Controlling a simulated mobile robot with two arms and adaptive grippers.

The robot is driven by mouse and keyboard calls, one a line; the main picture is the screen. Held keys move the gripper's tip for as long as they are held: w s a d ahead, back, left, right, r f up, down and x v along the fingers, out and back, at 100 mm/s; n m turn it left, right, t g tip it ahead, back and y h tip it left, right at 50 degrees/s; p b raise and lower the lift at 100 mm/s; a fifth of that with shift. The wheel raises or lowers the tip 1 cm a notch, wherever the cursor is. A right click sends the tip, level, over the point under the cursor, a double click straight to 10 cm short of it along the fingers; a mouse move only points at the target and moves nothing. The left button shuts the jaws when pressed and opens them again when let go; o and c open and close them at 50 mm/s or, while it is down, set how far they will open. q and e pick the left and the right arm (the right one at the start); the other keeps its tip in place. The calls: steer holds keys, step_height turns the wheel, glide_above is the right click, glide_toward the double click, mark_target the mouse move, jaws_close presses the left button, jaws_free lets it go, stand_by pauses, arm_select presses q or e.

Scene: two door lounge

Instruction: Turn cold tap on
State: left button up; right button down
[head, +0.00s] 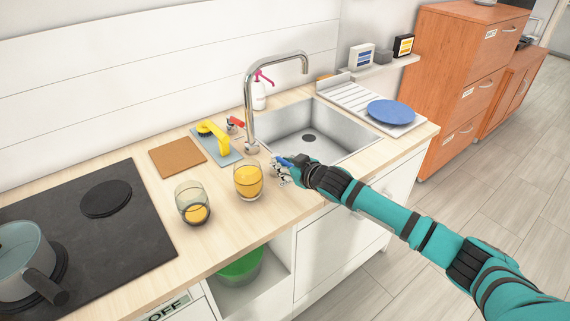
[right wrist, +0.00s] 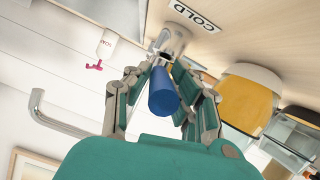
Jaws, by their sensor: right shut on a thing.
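The cold tap has a blue handle (right wrist: 163,92), seen in the right wrist view beside a COLD label (right wrist: 193,17) on the counter. In the head view the handle is mostly hidden by my right gripper (head: 281,171). In the right wrist view my right gripper (right wrist: 165,85) has its fingers on both sides of the blue handle and is shut on it. The chrome spout (head: 249,105) rises behind the gripper and arches over the sink (head: 340,142). No water stream shows. My left gripper is not in view.
A glass with orange contents (head: 248,181) stands close left of my right gripper, with another glass (head: 193,203) farther left. The red tap handle (head: 235,122), a yellow brush (head: 216,136) and a soap bottle (head: 258,95) stand behind. A blue plate (head: 391,111) lies right of the sink.

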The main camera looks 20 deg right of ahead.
steer(key=shift+a, duration=0.1)
steer(key=shift+s+a+f+m+h, duration=0.1)
steer(key=shift+a+m+h, duration=0.1)
steer(key=shift+m+h, duration=0.3)
steer(key=shift+s+a+m+t+h, duration=0.1)
steer(key=shift+a+m+t+h, duration=0.25)
steer(key=shift+m+h, duration=0.65)
steer(key=shift+a+m+h+b, duration=0.25)
steer(key=shift+m+h+b, duration=0.25)
steer(key=shift+m+h, duration=0.4)
steer(key=shift+a+m+h+b, duration=0.25)
steer(key=shift+m+h+b, duration=0.3)
steer(key=shift+h, duration=0.55)
steer(key=c, duration=1.2)
jaws_free()
steer(key=shift+o, duration=0.2)
